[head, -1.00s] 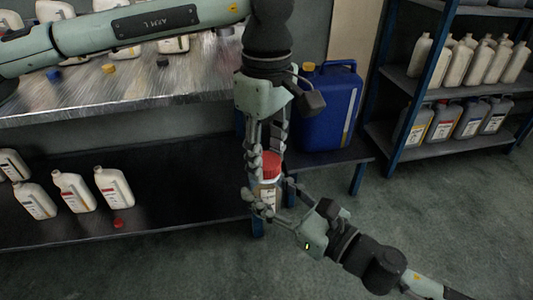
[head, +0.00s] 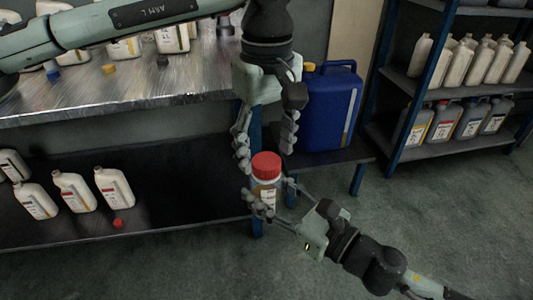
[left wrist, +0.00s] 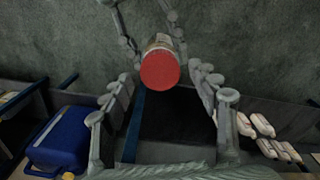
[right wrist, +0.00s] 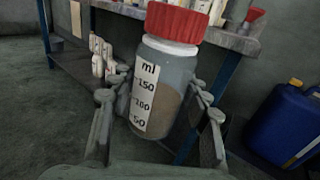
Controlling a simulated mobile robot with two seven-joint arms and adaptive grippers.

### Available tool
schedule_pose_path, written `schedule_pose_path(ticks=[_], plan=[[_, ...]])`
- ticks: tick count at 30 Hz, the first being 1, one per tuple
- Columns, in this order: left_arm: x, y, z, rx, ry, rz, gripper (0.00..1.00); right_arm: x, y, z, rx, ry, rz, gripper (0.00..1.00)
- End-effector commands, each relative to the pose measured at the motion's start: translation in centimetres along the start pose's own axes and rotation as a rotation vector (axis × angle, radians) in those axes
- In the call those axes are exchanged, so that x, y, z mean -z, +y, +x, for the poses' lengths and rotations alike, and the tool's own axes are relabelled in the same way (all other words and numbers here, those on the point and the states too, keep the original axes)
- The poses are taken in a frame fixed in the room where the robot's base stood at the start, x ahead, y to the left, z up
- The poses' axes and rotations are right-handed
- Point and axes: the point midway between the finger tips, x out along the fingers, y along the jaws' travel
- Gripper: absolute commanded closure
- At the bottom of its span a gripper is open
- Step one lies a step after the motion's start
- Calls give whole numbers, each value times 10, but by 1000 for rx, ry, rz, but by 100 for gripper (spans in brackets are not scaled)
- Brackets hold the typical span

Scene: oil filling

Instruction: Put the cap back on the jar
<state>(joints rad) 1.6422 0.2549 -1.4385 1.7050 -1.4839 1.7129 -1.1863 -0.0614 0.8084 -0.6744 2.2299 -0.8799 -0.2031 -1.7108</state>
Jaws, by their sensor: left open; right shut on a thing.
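The jar (head: 266,190) is a clear container with a white scale label and brownish content, seen closely in the right wrist view (right wrist: 160,92). The red cap (head: 266,163) sits on top of the jar's neck; it also shows in the right wrist view (right wrist: 177,22) and from above in the left wrist view (left wrist: 160,70). My right gripper (head: 272,196) is shut around the jar's body and holds it up, slightly tilted in its own wrist view. My left gripper (head: 266,147) is open above the cap, its fingers apart on either side and clear of it.
A blue canister (head: 328,108) stands behind on a low bench. A metal worktable (head: 120,90) with bottles is at the upper left, above a dark lower shelf (head: 180,215) with white bottles and a small red cap. Shelves of bottles are at right.

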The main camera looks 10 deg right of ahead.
Motion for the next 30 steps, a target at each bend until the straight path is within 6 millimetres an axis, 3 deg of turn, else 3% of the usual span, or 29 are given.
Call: schedule_pose_path(ticks=[6,19,23,30], plan=[[0,0,-26,-1,1,1,40,0,0,0,0,-1,0,100],[0,0,-29,0,1,-79,41,-1,0,0,0,-1,0,100],[0,0,-35,0,3,-294,41,-1,0,0,0,-1,0,100],[1,0,-48,-1,3,-892,41,0,0,0,0,-1,0,100]])
